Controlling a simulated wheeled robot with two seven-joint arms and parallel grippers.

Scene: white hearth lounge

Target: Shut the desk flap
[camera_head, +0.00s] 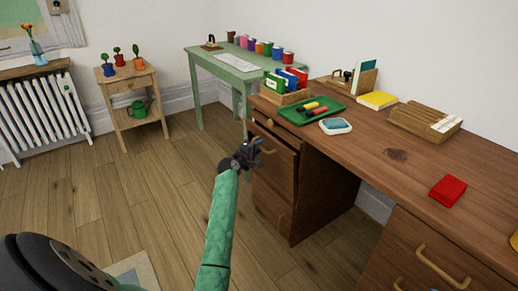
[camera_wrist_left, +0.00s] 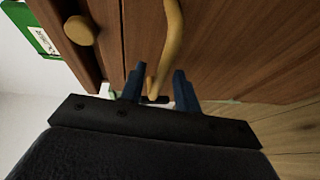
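The brown wooden desk (camera_head: 335,145) stands at the right in the head view. On its left pedestal is a front panel (camera_head: 283,165) with a curved wooden handle, which I take to be the flap; I cannot tell how far it stands open. My left gripper (camera_head: 256,150) is at this panel and partly covers the handle. In the left wrist view the handle (camera_wrist_left: 172,35) runs down between the two dark, parted fingers (camera_wrist_left: 157,85). No firm grip on it shows. My right gripper is not in view.
A round knob (camera_wrist_left: 80,30) sits on the drawer above the panel. A green table (camera_head: 215,65) stands behind.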

